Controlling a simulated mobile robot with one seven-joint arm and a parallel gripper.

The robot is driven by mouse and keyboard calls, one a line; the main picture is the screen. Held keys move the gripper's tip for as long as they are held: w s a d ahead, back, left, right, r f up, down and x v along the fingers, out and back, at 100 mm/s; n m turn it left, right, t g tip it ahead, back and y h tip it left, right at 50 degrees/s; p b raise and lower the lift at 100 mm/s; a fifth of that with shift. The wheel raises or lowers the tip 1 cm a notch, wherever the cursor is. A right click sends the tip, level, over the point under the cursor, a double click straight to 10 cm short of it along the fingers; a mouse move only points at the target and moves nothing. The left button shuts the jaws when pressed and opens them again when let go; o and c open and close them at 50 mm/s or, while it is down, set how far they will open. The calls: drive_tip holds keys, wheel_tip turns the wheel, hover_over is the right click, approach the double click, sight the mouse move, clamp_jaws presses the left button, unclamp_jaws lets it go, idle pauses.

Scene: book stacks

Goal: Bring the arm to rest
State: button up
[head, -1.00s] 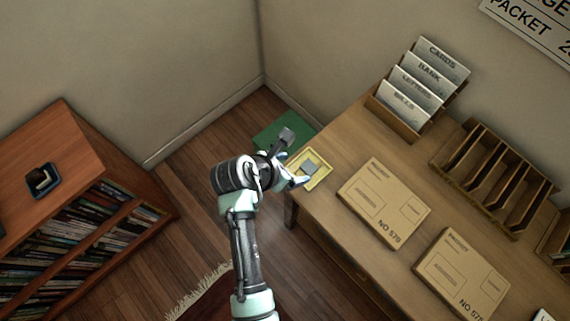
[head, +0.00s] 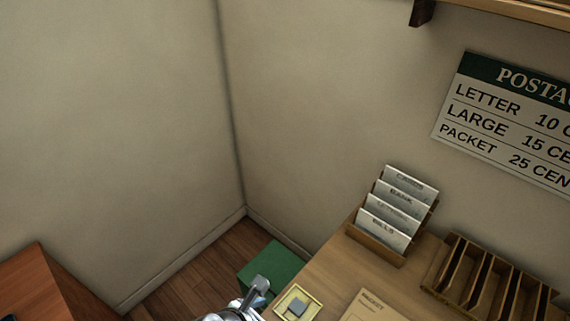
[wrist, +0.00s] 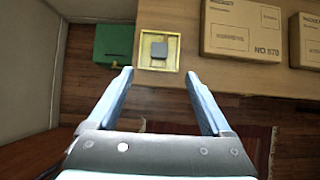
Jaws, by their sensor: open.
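My gripper (wrist: 158,90) is open and empty in the wrist view, its two blue fingers spread apart. Beyond the fingertips lies a yellow tray (wrist: 144,62) with a small grey block (wrist: 159,50) in it, at the edge of the wooden desk (wrist: 205,75).
A green box (head: 272,266) stands on the floor beside the desk. Cardboard parcels (wrist: 242,30), a card rack (head: 376,240) and a slotted wooden rack (head: 490,285) are on the desk. A reddish bookcase (head: 35,285) is at the left. Walls meet behind.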

drive_tip(key=w+a+r+m+t+y, duration=0.1)
drive_tip(key=w+r+m+t, duration=0.2)
drive_tip(key=w+r+m, duration=0.45)
drive_tip(key=w+r+m+t+y, duration=0.25)
drive_tip(key=w+r, duration=0.25)
drive_tip(key=r, duration=0.6)
wheel_tip(320, 180, up, 19)
drive_tip(key=w+d+m+t, duration=0.2)
drive_tip(key=m+t, duration=0.4)
drive_tip(key=s+d+r+m+t, duration=0.1)
drive_tip(key=s+r+m+t, duration=0.2)
drive_tip(key=r, duration=0.6)
drive_tip(key=s+d+r+m+t, duration=0.2)
drive_tip(key=s+r+m+t, duration=0.2)
drive_tip(key=r, duration=0.6)
drive_tip(key=s+d+r+m+t, duration=0.1)
drive_tip(key=s+r+m+t, duration=0.2)
drive_tip(key=r, duration=0.7)
drive_tip(key=s+m, duration=0.2)
drive_tip(key=s, duration=0.2)
drive_tip(key=shift+s+d+m, duration=0.2)
drive_tip(key=shift+s+m, duration=0.05)
drive_tip(key=shift+m, duration=0.15)
drive_tip(key=shift+t+y, duration=0.25)
drive_tip(key=shift+c, duration=0.3)
